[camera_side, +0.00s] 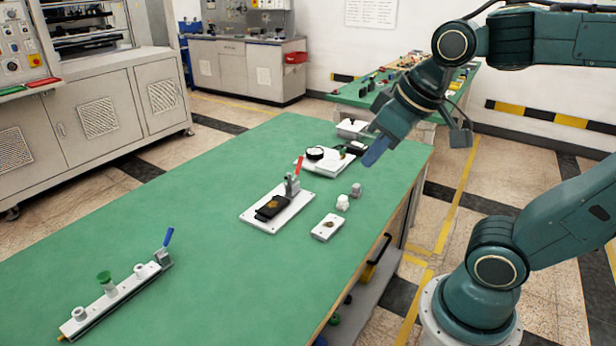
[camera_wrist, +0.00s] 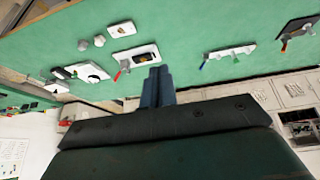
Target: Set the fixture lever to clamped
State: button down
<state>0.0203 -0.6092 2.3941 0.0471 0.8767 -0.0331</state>
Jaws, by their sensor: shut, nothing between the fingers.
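A white fixture plate (camera_side: 285,222) lies mid-table with a dark part (camera_side: 270,207) on it. A clamp lever with a red handle (camera_side: 299,166) stands up, slightly tilted, at its back end. In the wrist view the same plate (camera_wrist: 122,57) and red handle (camera_wrist: 118,75) show just left of my fingertips. My gripper (camera_side: 374,152) is shut and empty, up in the air to the right of the fixture and clear of the lever. In the wrist view my closed fingers (camera_wrist: 157,70) hide a little of the table.
A long white bar (camera_side: 118,298) with a blue-handled lever (camera_side: 168,237) and a green knob (camera_side: 104,277) lies at the table's near left. A small plate (camera_side: 326,228), two small grey-white pieces and a gauge plate (camera_side: 322,160) lie near the fixture. The green table is otherwise largely clear.

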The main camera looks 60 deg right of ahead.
jog(key=w+d+m+g+h, duration=0.1)
jog(key=w+d, duration=0.3)
jog(key=w, duration=0.6)
jog(key=w+d+h, duration=0.1)
jog(key=w+d, duration=0.4)
jog(key=w, duration=0.4)
jog(key=w+d+f+m+g+h, duration=0.1)
jog(key=w+d+f+h, duration=0.1)
jog(key=w+d+f, duration=0.8)
jog(key=shift+w+f+g, duration=0.4)
jog(key=shift+w+f, duration=0.5)
jog(key=shift+w, duration=0.8)
jog(key=shift+d+f, duration=0.1)
send_near(296, 175)
jog(key=w, duration=0.1)
jog(key=w+f, duration=0.1)
jog(key=w, duration=0.1)
jog(key=shift+d+f, duration=0.1)
jog(key=shift+d, duration=0.1)
jog(key=shift+s+d+f, duration=0.1)
jog(key=shift+d+f, duration=0.1)
jog(key=shift+d, duration=0.3)
jog(key=shift+s+d+f, duration=0.1)
jog(key=shift+d+f, duration=0.1)
jog(key=shift+d, duration=0.25)
jog(key=shift+s+d+f, duration=0.1)
jog(key=shift+d+f, duration=0.25)
jog(key=shift+d, duration=0.35)
